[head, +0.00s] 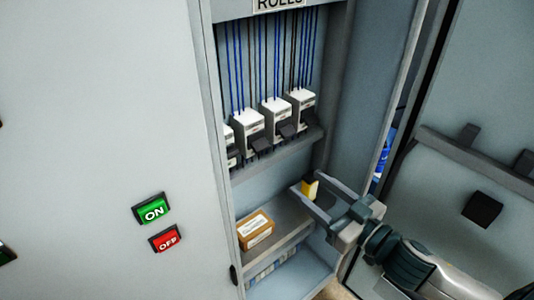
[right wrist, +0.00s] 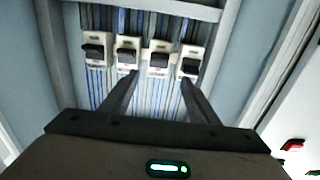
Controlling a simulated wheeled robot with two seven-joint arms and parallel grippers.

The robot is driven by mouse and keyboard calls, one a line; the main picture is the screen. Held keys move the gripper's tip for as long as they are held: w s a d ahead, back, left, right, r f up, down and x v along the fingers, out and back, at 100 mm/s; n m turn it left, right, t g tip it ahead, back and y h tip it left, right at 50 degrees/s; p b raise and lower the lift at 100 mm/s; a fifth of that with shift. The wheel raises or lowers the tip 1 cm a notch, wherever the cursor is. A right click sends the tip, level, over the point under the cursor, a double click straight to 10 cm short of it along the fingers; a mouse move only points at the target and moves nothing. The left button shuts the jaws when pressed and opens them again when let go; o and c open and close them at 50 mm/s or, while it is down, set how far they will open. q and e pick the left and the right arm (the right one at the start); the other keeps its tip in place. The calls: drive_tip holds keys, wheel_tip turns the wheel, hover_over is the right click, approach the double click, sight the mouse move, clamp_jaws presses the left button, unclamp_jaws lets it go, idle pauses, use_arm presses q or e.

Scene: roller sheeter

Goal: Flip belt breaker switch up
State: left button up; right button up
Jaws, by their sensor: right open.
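A row of several white breakers with black switch levers is mounted inside the open cabinet. In the head view I see a breaker (head: 249,124) near the left of the row and one (head: 301,100) at the right end. I cannot read which is the belt breaker. In the right wrist view the row (right wrist: 158,58) lies just beyond my fingertips. My right gripper (head: 309,188) is open and empty, below and in front of the row; its fingers also show in the right wrist view (right wrist: 159,80). My left gripper is out of view.
A cardboard box (head: 255,229) sits on the cabinet shelf (head: 283,215) below the breakers. A green ON button (head: 152,209) and red OFF button (head: 166,239) are on the panel to the left. The cabinet's right wall (head: 370,95) is close to my right arm.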

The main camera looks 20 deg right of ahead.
drive_tip(key=b, duration=0.3)
approach(264, 149)
drive_tip(key=b+x, duration=0.3)
drive_tip(key=x, duration=0.4)
drive_tip(key=shift+w+a, duration=0.1)
drive_tip(key=shift+w, duration=0.2)
drive_tip(key=shift+w+a+f, duration=0.15)
drive_tip(key=shift+w+a, duration=0.05)
drive_tip(key=shift+w, duration=0.3)
drive_tip(key=c, duration=1.1)
drive_tip(key=shift+o, duration=0.2)
